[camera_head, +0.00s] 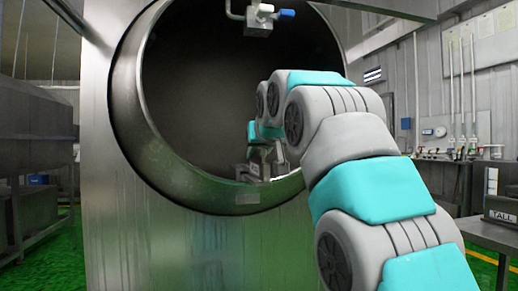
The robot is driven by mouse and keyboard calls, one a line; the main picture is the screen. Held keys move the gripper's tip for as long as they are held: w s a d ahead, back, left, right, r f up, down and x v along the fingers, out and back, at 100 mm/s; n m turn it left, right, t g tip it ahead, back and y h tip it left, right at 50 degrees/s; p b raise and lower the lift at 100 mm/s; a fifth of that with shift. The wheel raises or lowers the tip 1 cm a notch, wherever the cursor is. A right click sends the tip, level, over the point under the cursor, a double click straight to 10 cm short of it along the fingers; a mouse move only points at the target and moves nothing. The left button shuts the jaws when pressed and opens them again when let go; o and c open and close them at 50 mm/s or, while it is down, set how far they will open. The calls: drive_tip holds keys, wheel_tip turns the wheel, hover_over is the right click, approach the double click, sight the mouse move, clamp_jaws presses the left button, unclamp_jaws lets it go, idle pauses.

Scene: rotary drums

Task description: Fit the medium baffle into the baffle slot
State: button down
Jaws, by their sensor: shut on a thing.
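The large metal drum (125,95) has a round, dark opening, and my arm reaches into it. My gripper (258,160) is small and far off, low inside the opening, partly hidden by my arm. It is shut on a grey metal piece, the medium baffle (250,172), just behind the lower rim. No label on this piece is readable, and whether it touches the drum is unclear.
A valve fitting with a blue end (286,14) hangs at the top of the opening. A side table (490,236) at right bears a block marked TALL (500,210). Metal tanks (38,130) stand at left. Green floor shows on both sides.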

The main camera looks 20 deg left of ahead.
drive_tip(key=shift+w+a+r+p, duration=0.15)
drive_tip(key=shift+w+a+p, duration=0.2)
drive_tip(key=shift+w, duration=0.2)
drive_tip(key=shift+w+a+r+p, duration=0.1)
drive_tip(key=shift+w+a+p, duration=0.15)
drive_tip(key=shift+w+p, duration=0.2)
drive_tip(key=shift+w+a+f, duration=0.2)
drive_tip(key=shift+w+a, duration=0.2)
drive_tip(key=shift+w, duration=0.2)
drive_tip(key=shift+r+p, duration=0.1)
drive_tip(key=shift+p, duration=0.35)
drive_tip(key=shift+w+a+p, duration=0.15)
drive_tip(key=shift+w+p, duration=0.05)
drive_tip(key=shift+p, duration=0.2)
idle(4.0)
idle(1.6)
